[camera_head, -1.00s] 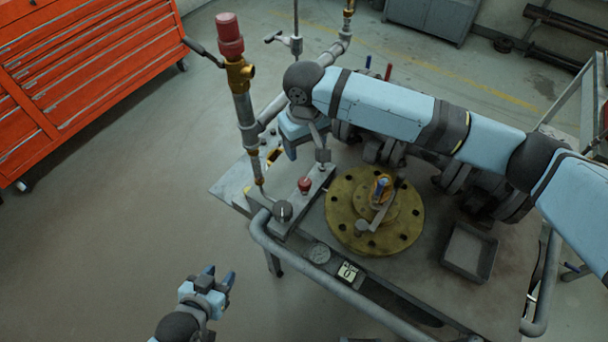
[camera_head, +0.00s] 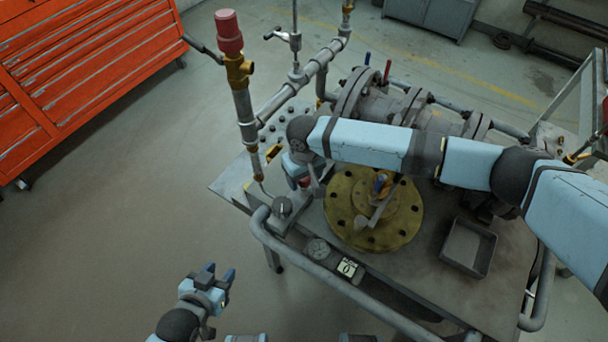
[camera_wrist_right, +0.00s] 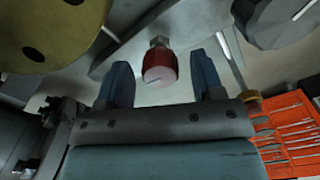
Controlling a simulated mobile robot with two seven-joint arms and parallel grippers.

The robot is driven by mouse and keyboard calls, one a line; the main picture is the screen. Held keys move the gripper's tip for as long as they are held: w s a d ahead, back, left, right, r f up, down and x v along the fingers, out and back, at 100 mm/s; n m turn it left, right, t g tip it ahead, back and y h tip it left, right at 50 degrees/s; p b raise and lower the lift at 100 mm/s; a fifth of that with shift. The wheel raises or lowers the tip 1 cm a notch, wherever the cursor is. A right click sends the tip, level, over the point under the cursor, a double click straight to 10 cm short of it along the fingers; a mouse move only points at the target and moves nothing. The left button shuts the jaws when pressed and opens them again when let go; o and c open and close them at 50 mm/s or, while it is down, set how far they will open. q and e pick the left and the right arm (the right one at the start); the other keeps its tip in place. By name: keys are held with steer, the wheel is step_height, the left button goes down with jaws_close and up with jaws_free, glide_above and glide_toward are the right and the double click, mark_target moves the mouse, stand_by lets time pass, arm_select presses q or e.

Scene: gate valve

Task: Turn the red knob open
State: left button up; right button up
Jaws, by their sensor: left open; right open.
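The red knob (camera_wrist_right: 160,66) shows in the right wrist view, with a pale line on its face and a metal stem behind it. My right gripper (camera_wrist_right: 163,78) is open, with one blue finger on each side of the knob and visible gaps between. In the head view the right gripper (camera_head: 303,178) is over the grey control block, and the red knob (camera_head: 304,182) is mostly hidden by it. My left gripper (camera_head: 218,275) is open and empty, off the table's left front side.
A grey dial knob (camera_head: 282,207) sits left of the red knob. A brass flange (camera_head: 345,225) with a lever lies to the right. A vertical pipe with a red cap (camera_head: 229,32) rises behind. A metal tray (camera_head: 468,248) stands right. A tube rail (camera_head: 300,273) runs along the front edge.

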steer(key=c, duration=0.9)
